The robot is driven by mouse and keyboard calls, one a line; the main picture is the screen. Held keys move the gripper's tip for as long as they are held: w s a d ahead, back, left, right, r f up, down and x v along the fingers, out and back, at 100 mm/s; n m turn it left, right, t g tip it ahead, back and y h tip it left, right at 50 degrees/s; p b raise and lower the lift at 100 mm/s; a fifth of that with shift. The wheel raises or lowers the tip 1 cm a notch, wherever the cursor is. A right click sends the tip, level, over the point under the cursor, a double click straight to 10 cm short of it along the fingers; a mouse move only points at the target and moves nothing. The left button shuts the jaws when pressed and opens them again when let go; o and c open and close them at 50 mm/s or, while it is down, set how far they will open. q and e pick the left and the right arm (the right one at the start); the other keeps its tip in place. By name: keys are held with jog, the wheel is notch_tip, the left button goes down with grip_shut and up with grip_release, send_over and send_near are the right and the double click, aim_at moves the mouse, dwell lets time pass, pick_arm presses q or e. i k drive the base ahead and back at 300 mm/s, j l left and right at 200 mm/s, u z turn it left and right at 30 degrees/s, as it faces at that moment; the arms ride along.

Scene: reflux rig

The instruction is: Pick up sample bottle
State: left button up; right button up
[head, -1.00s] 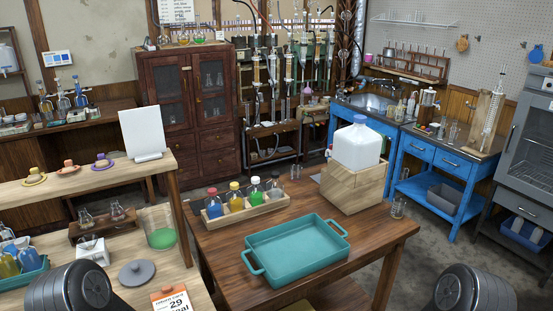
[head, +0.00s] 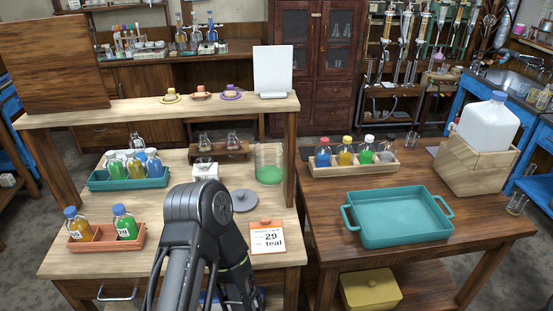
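Several small sample bottles stand in different holders. In the head view, a yellow bottle (head: 78,226) with a blue cap and a green bottle (head: 125,225) with a white number label stand in a terracotta tray (head: 103,246). The green label seems to read 29. Bottles with green, yellow and blue contents (head: 135,167) stand in a teal tray (head: 98,184) behind. A card (head: 267,238) reads "29 teal". My black arm rises in front of the left table; its gripper is not visible. My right gripper is out of view.
A wooden rack (head: 333,170) of capped bottles, an empty teal tray (head: 400,228) and a white jug (head: 488,128) in a wooden box are on the right table. A beaker (head: 270,164) with green liquid and a grey lid (head: 245,201) stand beyond my arm. A gap separates the tables.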

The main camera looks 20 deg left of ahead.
aim_at(137, 143)
jog(key=u, duration=1.7)
jog(key=i+j+u, duration=0.3)
jog(key=j+u, duration=0.2)
jog(key=i+j+u, duration=0.35)
jog(key=u, duration=0.15)
jog(key=i+j+u, duration=0.35)
jog(key=i+u, duration=0.4)
jog(key=i+j+u, duration=0.15)
jog(key=u, duration=0.2)
jog(key=i+z, duration=0.3)
jog(key=i, duration=0.3)
jog(key=i+j+z, duration=0.3)
jog(key=i, duration=0.3)
jog(key=i+l+z, duration=0.3)
jog(key=z, duration=0.2)
jog(key=i+l+z, duration=0.1)
jog(key=i+z, duration=0.7)
jog(key=z, duration=0.15)
jog(key=i+j+z, duration=0.2)
jog(key=i+z, duration=0.25)
jog(key=i+j+z, duration=0.1)
jog(key=i+z, duration=0.3)
jog(key=i, duration=1.5)
